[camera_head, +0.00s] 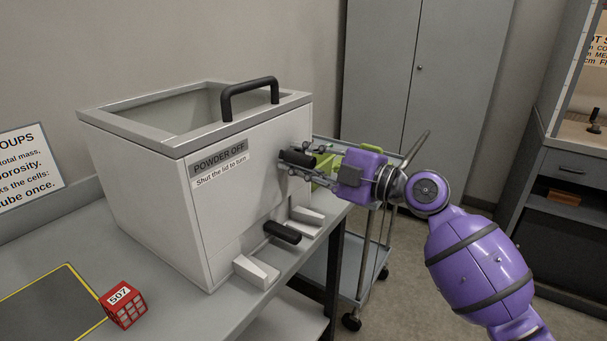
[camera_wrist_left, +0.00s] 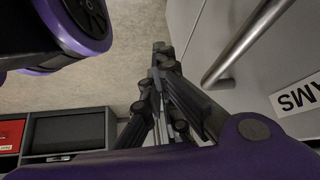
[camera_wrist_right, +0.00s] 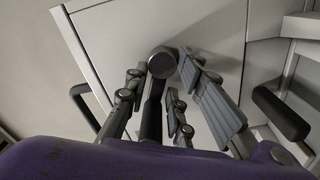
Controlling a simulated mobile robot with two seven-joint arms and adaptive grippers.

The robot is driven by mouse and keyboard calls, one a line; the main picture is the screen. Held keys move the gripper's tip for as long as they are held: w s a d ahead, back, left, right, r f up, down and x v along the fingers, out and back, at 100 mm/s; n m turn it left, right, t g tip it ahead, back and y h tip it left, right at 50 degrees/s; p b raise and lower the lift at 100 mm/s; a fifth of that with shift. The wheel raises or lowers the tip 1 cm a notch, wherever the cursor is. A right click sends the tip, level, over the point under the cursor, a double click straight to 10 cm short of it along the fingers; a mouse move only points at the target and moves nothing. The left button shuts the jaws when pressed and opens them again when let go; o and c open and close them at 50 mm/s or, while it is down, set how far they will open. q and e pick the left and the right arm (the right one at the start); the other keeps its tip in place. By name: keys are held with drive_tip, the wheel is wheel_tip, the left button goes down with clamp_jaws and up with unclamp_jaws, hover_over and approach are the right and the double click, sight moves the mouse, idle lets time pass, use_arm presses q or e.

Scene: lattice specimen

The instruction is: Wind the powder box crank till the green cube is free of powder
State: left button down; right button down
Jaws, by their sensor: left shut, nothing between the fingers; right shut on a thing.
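The powder box (camera_head: 215,215) is a pale grey case on the bench, labelled "POWDER OFF, Shut the lid to turn". Its top frame (camera_head: 175,140) lies flat, with a black bar handle (camera_head: 250,95) at the front edge. The black crank knob (camera_head: 299,158) sticks out from the front face. My right gripper (camera_head: 302,162) is shut on the knob; its round end (camera_wrist_right: 162,62) shows between the fingers in the right wrist view. I see no green cube; the box inside is mostly hidden. My left gripper (camera_wrist_left: 160,62) is shut and empty in the left wrist view, away from the box.
A second black handle (camera_head: 282,232) sits low at the box front between white blocks (camera_head: 257,271). A red cube marked 507 (camera_head: 123,308) stands by a yellow-edged dark mat (camera_head: 45,308). A trolley (camera_head: 345,275) and a grey cabinet (camera_head: 425,80) stand behind my right arm.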

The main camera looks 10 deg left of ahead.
use_arm(q)
drive_tip(key=shift+s+a+f+b, duration=0.15)
drive_tip(key=shift+s+f+b, duration=0.5)
drive_tip(key=shift+f+b, duration=0.3)
use_arm(e)
drive_tip(key=m, duration=0.4)
drive_tip(key=shift+w, duration=0.1)
use_arm(q)
drive_tip(key=shift+f, duration=0.15)
use_arm(e)
drive_tip(key=shift+f+m, duration=0.1)
drive_tip(key=shift+m, duration=0.3)
drive_tip(key=c, duration=1.8)
unclamp_jaws()
drive_tip(key=shift+o, duration=1.1)
drive_tip(key=shift+r, duration=0.2)
drive_tip(key=v, duration=1.2)
